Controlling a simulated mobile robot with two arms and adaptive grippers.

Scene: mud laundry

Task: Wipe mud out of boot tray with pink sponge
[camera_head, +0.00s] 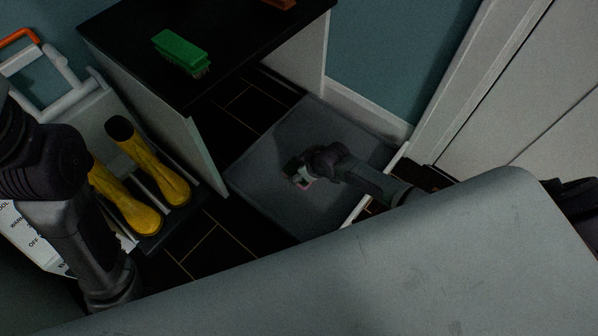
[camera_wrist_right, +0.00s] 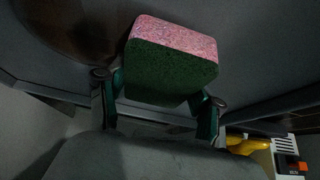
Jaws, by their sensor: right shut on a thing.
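The grey boot tray (camera_head: 262,172) lies on the dark floor, partly under the counter; its surface also shows in the right wrist view (camera_wrist_right: 255,60). My right gripper (camera_head: 299,176) is low over the middle of the tray. In the right wrist view the gripper (camera_wrist_right: 158,97) is shut on the sponge (camera_wrist_right: 172,62), with a finger on each side. The sponge has a pink layer and a dark green layer; only a small pink bit (camera_head: 304,184) shows in the head view. A brown mud patch (camera_wrist_right: 75,30) lies on the tray left of the sponge. My left gripper is out of view.
Yellow boots (camera_head: 150,165) stand left of the tray. A green brush (camera_head: 181,53) lies on the black countertop (camera_head: 130,40), whose white side panel (camera_head: 205,155) stands between boots and tray. A wall and white door frame (camera_head: 465,75) bound the right.

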